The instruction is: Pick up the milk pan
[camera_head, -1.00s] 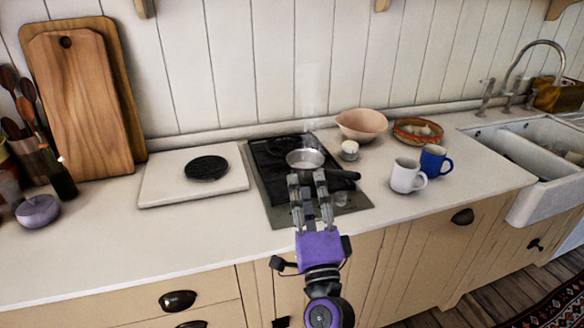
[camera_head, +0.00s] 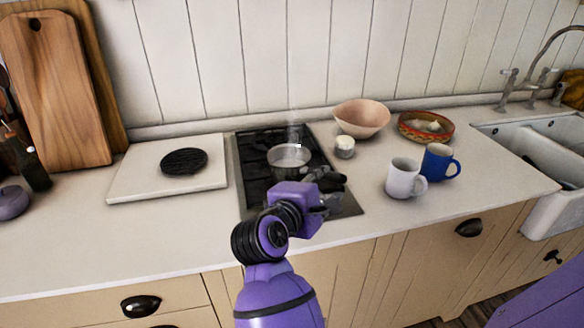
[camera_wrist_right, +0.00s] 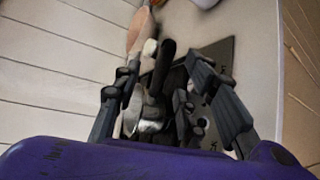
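The milk pan (camera_head: 288,160) is a small silver saucepan on the black hob (camera_head: 252,165), with steam above it. In the head view its dark handle is hard to separate from my right gripper (camera_head: 326,183), which is at the handle side of the pan. In the right wrist view the black handle (camera_wrist_right: 164,62) lies between the spread fingers of my right gripper (camera_wrist_right: 162,76), and part of the metal pan (camera_wrist_right: 151,124) shows lower down. The fingers look open, with gaps to the handle. My left gripper is not in view.
A white jar (camera_head: 345,147) and a pink bowl (camera_head: 361,118) stand right of the hob. A white mug (camera_head: 402,178) and a blue mug (camera_head: 436,162) are further right. A white board (camera_head: 122,183) with a black trivet (camera_head: 184,161) lies left. The counter front-left is clear.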

